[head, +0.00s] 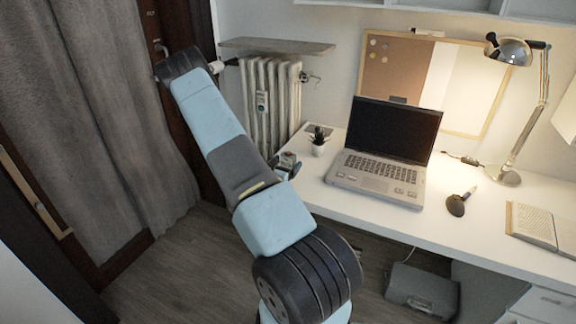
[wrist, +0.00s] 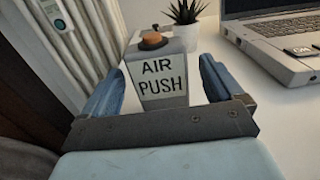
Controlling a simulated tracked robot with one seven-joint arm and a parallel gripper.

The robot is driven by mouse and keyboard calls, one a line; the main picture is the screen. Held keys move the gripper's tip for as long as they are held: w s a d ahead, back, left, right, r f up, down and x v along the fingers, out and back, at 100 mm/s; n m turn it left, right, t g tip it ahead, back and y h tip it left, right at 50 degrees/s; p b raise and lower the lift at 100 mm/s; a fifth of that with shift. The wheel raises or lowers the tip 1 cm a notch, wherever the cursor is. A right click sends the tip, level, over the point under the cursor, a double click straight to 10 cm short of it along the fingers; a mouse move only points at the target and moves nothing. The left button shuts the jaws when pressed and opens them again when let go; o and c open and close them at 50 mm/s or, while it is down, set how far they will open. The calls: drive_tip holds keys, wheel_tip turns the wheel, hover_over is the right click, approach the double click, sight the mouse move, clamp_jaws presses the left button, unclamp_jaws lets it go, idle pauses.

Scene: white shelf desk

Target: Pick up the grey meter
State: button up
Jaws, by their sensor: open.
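The grey meter (wrist: 172,97) is a small grey box with a white label reading AIR PUSH and an orange-brown button on top. In the wrist view it stands upright at the picture's middle, on the white desk. My gripper (wrist: 161,68) is open, with one blue finger to the left of the meter and one to the right. Gaps show beside the box, and I cannot tell whether either finger touches it. The gripper's palm bar hides the meter's foot. In the head view the meter (head: 288,158) is small and partly hidden at the desk's left end.
A potted plant (head: 319,146) stands just behind the meter, and an open laptop (head: 378,172) is to its right. A radiator (head: 268,100) is to the left behind the desk edge. A mouse-like dark object (head: 456,206), lamp (head: 512,53) and open book (head: 540,226) are farther right.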

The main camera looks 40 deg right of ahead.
drive_tip(key=shift+x, duration=1.95)
drive_tip(key=shift+r, duration=0.1)
drive_tip(key=c, duration=1.1)
drive_tip(key=shift+r, duration=0.1)
